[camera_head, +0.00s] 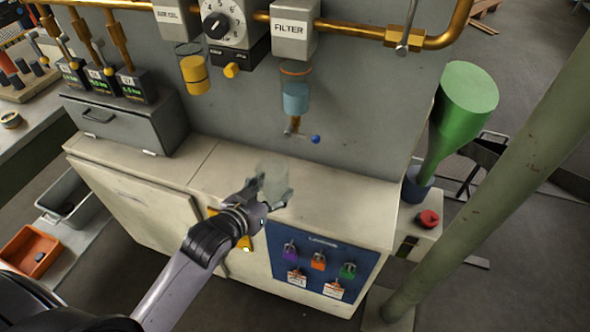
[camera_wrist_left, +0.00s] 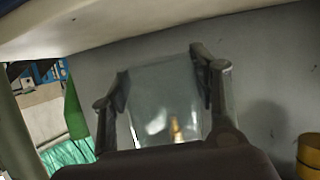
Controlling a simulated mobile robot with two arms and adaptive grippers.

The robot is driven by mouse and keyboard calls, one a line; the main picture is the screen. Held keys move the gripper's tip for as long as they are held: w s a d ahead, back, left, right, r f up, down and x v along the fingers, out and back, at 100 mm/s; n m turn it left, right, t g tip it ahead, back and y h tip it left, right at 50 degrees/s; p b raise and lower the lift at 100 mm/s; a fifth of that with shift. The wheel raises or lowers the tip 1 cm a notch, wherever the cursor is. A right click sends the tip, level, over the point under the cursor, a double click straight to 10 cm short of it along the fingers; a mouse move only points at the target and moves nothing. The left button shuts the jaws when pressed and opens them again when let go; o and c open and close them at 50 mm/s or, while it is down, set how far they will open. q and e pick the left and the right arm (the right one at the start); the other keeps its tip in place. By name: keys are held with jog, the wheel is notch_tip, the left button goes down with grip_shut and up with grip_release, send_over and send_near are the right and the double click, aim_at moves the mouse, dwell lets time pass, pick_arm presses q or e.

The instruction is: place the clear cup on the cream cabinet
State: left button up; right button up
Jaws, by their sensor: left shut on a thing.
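The clear cup (camera_head: 272,172) is a see-through, pale tumbler. My left gripper (camera_head: 273,189) is shut on it, with a finger on either side. The cream cabinet (camera_head: 330,188) has a flat, pale top below the grey wall panel, and the cup shows over the middle of that top. I cannot tell whether the cup's base touches it. In the left wrist view the clear cup (camera_wrist_left: 163,103) is between the two dark fingers of the left gripper (camera_wrist_left: 160,76). My right gripper is not in view.
A grey metal box (camera_head: 125,120) stands on the cabinet's left. A yellow-bottomed container (camera_head: 195,75) and a blue filter bowl (camera_head: 296,98) hang from the panel above. A blue lockout board (camera_head: 320,265) is on the cabinet front. The top right of the cup looks clear.

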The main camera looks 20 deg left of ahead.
pick_arm(q)
send_over(294, 180)
jog(key=shift+a, duration=0.1)
jog(key=shift+w+f, duration=0.1)
jog(key=shift+f, duration=1.65)
jog(key=shift+f, duration=0.1)
jog(key=shift+f, duration=0.55)
jog(key=o, duration=1.2)
jog(key=shift+o, duration=0.2)
jog(key=shift+r, duration=0.15)
jog(key=shift+r, duration=0.35)
jog(key=shift+s+r, duration=0.25)
jog(key=shift+s, duration=0.05)
jog(key=v, duration=1.1)
jog(key=shift+s+a+r+p, duration=0.1)
jog(key=shift+s+r+p, duration=0.1)
jog(key=shift+p, duration=0.15)
